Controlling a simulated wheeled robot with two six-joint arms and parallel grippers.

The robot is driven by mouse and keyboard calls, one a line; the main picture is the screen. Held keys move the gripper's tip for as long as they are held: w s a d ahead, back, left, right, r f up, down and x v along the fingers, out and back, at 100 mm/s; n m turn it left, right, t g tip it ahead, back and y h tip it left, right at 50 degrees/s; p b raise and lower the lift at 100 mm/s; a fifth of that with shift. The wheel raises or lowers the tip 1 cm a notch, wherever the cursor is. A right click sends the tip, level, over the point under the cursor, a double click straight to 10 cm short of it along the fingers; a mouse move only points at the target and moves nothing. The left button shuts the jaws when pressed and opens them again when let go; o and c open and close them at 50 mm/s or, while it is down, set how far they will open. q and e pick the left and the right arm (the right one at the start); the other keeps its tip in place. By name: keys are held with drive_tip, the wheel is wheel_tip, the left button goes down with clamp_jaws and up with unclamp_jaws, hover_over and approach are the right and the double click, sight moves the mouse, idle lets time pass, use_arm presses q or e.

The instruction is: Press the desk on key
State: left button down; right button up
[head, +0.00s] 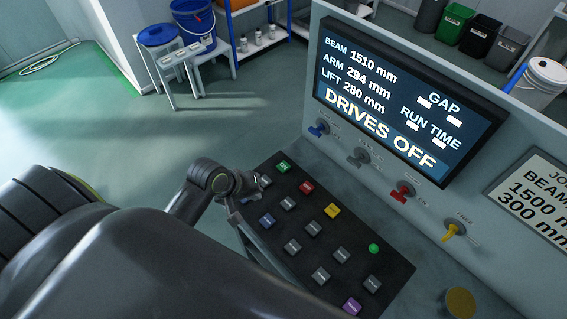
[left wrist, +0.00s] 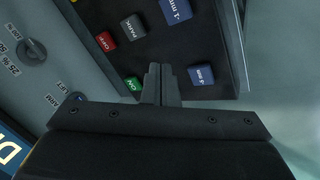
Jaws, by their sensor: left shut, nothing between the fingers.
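The green ON key (head: 283,167) sits at the far corner of the dark key panel (head: 386,283). It also shows in the left wrist view (left wrist: 133,85), just left of my fingertips. The red OFF key (head: 306,187) is beside it, and it shows in the left wrist view (left wrist: 105,41). My left gripper (head: 248,184) is at the panel's left edge, with its fingers together and empty. In the left wrist view its fingertips (left wrist: 161,78) lie between the green key and a blue key (left wrist: 201,75). I cannot tell whether they touch the panel. My right gripper is not in view.
The screen (head: 400,100) reads DRIVES OFF. Below it is a row of knobs, one blue (head: 318,128), one red (head: 402,191) and one yellow (head: 455,230). Several grey keys, a yellow key (head: 332,210) and a green round lamp (head: 374,249) share the panel.

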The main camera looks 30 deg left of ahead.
use_arm(q)
drive_tip(key=w+n+h, duration=0.2)
drive_tip(key=w+n, duration=0.2)
drive_tip(key=w, duration=0.4)
wheel_tip(320, 180, up, 4)
drive_tip(key=n+t+h, duration=0.2)
drive_tip(key=n, duration=0.5)
hover_over(280, 167)
drive_tip(key=shift+f, duration=0.15)
drive_tip(key=shift+m, duration=0.3)
wheel_tip(280, 167, down, 6)
drive_tip(key=b, duration=0.9)
drive_tip(key=shift+f, duration=0.2)
drive_tip(key=shift+f+b, duration=0.3)
drive_tip(key=shift+f, duration=0.8)
